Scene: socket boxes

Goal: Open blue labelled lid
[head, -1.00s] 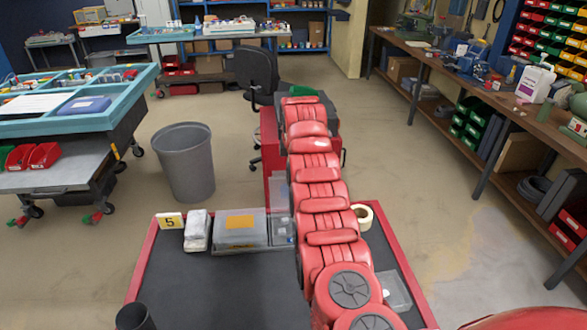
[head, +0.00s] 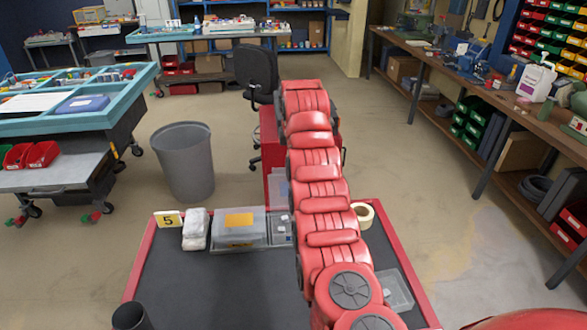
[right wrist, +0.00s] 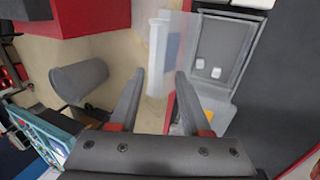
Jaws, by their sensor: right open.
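A clear box (head: 281,230) stands on the cart beside the orange-labelled box, partly hidden by my right arm. A translucent panel (head: 278,188), apparently its lid, stands up behind it. In the right wrist view the open box (right wrist: 222,45) holds two small white pieces, and the clear lid (right wrist: 163,80) projects from its side with a bluish patch that may be the label. My right gripper (right wrist: 159,72) is open, with the lid's clear sheet near its fingertips; contact cannot be told. In the head view that gripper is hidden behind my arm. My left gripper is not in view.
The closed box with the orange label (head: 239,227), a white packet (head: 196,230), a number 5 card (head: 169,219) and a tape roll (head: 363,214) line the cart's far edge. A black cup (head: 131,317) stands front left. The cart's middle (head: 220,285) is clear.

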